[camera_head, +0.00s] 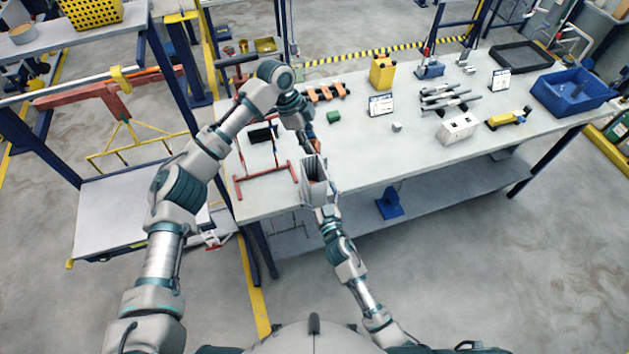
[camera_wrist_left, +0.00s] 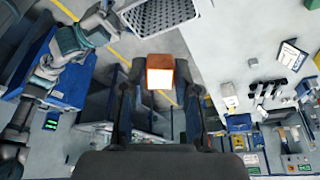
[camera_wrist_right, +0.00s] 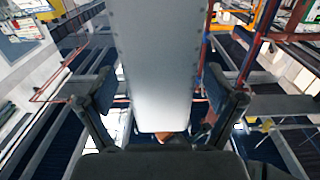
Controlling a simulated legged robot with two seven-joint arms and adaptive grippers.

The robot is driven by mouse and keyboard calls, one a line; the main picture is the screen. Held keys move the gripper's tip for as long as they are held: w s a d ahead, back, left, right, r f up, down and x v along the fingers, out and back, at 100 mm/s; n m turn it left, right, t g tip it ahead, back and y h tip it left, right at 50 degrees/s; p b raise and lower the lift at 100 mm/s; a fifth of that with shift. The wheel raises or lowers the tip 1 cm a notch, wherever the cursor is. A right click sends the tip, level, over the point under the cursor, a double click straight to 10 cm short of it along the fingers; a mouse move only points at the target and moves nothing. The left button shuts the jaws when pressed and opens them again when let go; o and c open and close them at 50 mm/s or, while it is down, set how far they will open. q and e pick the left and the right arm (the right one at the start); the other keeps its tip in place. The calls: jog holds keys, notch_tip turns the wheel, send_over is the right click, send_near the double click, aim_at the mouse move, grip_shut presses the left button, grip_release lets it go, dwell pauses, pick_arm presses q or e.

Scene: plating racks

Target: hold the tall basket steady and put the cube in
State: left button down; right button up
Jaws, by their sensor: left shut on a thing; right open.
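The tall basket (camera_head: 313,188) is a grey open-topped box at the near edge of the table. In the right wrist view its plain grey wall (camera_wrist_right: 165,70) fills the middle. My right gripper (camera_head: 320,208) is open, with its fingers on either side of that wall; contact cannot be told. My left gripper (camera_head: 311,143) is shut on the orange-brown cube (camera_wrist_left: 160,75), above and just behind the basket's mouth in the head view. The cube is mostly hidden in the head view. A grey slotted face (camera_wrist_left: 158,14), probably the basket, shows at the top of the left wrist view.
A red rack frame (camera_head: 265,182) stands left of the basket. A blue crate (camera_head: 572,95) is far right. The near-middle tabletop is clear.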

aim_at(309, 168)
jog(key=shift+x, duration=1.95)
jog(key=c, duration=1.3)
